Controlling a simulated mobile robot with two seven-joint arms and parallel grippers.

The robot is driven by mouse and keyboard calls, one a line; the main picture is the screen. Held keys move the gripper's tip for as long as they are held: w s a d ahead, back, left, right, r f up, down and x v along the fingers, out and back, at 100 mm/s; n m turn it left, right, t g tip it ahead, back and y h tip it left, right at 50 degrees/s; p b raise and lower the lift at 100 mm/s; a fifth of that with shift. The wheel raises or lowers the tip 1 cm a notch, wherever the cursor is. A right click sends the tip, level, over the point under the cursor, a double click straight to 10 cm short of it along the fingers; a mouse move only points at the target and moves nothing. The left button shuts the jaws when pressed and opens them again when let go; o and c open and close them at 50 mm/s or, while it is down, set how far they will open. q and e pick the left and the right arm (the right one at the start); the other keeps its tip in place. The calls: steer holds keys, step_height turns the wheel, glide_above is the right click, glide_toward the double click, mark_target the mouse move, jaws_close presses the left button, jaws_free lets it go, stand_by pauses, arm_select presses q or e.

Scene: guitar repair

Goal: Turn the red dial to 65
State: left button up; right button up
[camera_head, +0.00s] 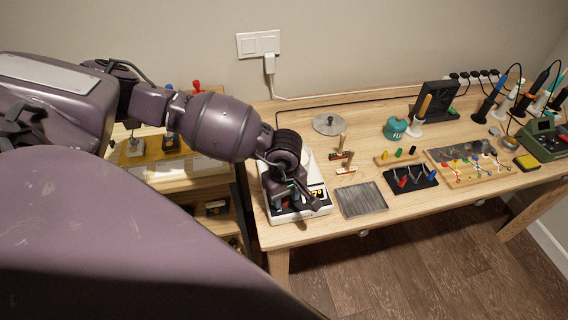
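A white device (318,211) with a dark front panel stands at the left end of the wooden workbench. Its small display (317,192) shows yellow digits, partly covered; a 7 seems to be the first. A small red part, which looks like the red dial (296,200), shows on the panel beside a blue one (278,203). My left gripper (301,198) points down over the panel, right at the dials, and hides much of them. I cannot tell whether its fingers touch the red dial or are closed on it. My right gripper is not in view.
A ribbed grey tray (361,199) lies just right of the device. A black mat with tools (410,179), a wooden board with coloured parts (470,164) and a teal flux jar (395,128) are farther right. A lower shelf unit (182,172) stands left of the bench.

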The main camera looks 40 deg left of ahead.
arm_select(q)
steer(key=shift+o, duration=1.2)
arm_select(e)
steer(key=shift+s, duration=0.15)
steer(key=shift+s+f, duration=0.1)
arm_select(q)
steer(key=shift+r, duration=0.4)
step_height(320, 180, up, 10)
steer(key=shift+p, duration=0.35)
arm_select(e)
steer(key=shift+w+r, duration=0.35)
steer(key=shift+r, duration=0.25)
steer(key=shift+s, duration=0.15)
